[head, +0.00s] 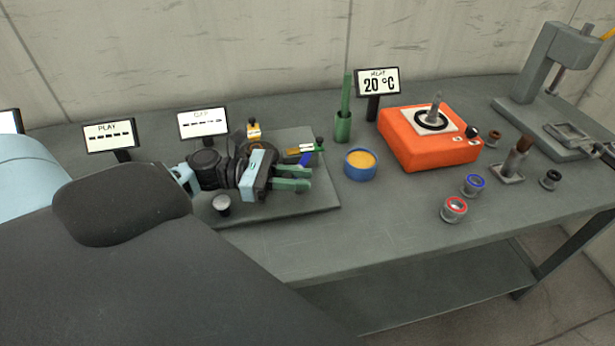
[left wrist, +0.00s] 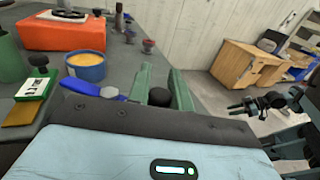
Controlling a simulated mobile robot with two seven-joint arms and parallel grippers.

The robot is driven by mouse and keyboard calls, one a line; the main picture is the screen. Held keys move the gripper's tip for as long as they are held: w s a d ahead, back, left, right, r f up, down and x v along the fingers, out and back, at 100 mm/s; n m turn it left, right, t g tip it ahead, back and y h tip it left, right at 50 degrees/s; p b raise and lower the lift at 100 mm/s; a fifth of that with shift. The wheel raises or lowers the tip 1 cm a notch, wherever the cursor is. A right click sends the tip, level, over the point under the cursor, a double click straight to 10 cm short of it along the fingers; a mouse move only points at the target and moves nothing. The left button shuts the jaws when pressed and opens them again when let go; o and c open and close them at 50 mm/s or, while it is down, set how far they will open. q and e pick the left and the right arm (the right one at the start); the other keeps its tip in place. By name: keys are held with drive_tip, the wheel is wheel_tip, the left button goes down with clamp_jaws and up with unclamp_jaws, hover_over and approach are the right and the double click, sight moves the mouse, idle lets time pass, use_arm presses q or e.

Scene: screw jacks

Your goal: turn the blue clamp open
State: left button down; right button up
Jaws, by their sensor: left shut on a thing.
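My left gripper (head: 297,178) reaches over the grey plate (head: 325,200) in the head view, its green fingers pointing right. The blue clamp (head: 304,160) shows as a small blue piece by the fingertips. In the left wrist view its rounded blue part (left wrist: 108,93) lies left of the green fingers (left wrist: 160,88), and a black knob (left wrist: 158,97) sits between them. The fingers are shut on the clamp, though the grip itself is mostly hidden. A dark jointed part at the right of the left wrist view looks like my right gripper (left wrist: 262,104); its jaw opening is unclear.
A blue cup with orange contents (head: 361,164), a green holder (head: 343,126) and an orange heater (head: 430,138) stand to the right. A label block (head: 300,150) sits close behind the fingers. Small ringed parts (head: 454,208) lie farther right. The front of the table is clear.

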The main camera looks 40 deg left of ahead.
use_arm(q)
drive_tip(key=shift+a+f+m+g+h, duration=0.1)
drive_tip(key=shift+a+m+g+h, duration=0.2)
drive_tip(key=shift+m+g, duration=0.35)
drive_tip(key=shift+s+a+m+g+h+b, duration=0.1)
drive_tip(key=shift+s+m+g+h+b, duration=0.1)
drive_tip(key=shift+m+g+h+b, duration=0.35)
use_arm(e)
drive_tip(key=shift+s+a+f, duration=0.1)
drive_tip(key=shift+s+f, duration=0.3)
drive_tip(key=shift+f, duration=0.35)
use_arm(q)
drive_tip(key=shift+g+y, duration=0.25)
drive_tip(key=shift+g, duration=0.05)
drive_tip(key=c, duration=1.3)
unclamp_jaws()
drive_tip(key=shift+o, duration=0.2)
drive_tip(key=shift+r, duration=0.2)
